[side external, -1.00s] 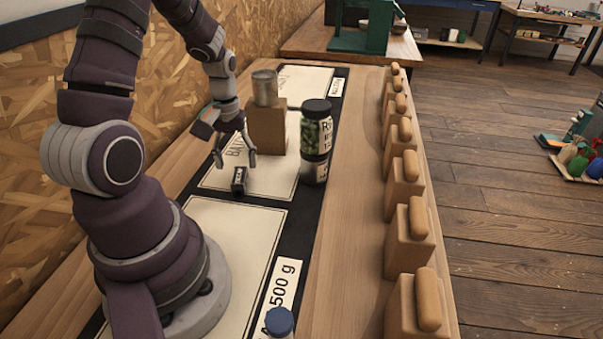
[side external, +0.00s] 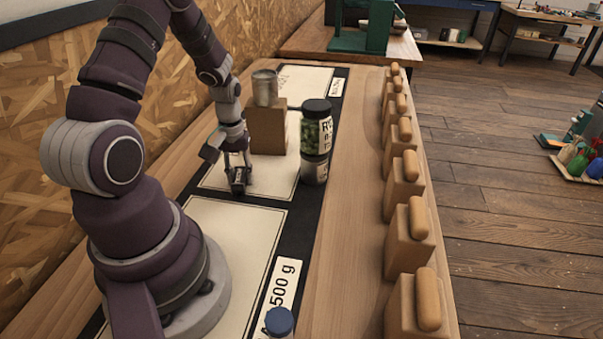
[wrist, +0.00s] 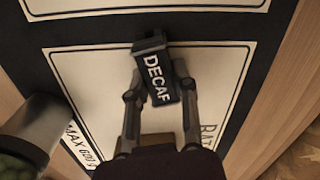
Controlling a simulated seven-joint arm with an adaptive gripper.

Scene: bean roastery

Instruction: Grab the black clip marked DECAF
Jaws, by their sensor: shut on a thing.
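The black clip (wrist: 156,70) with white DECAF lettering lies between my gripper's fingers in the wrist view. In the side external view the clip (side external: 238,186) is small and partly hidden by the fingers, at the near edge of a cream mat panel. My gripper (wrist: 158,88) points down and is shut on the clip, with one finger on each side. It also shows in the side external view (side external: 238,172), low over the mat. I cannot tell whether the clip touches the mat.
A jar of green beans (side external: 316,130) stands on another container right of my gripper. A tin (side external: 265,88) sits on a cardboard-coloured block (side external: 267,130) just behind. Several tan blocks (side external: 404,183) with rounded tops line the table's right edge.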

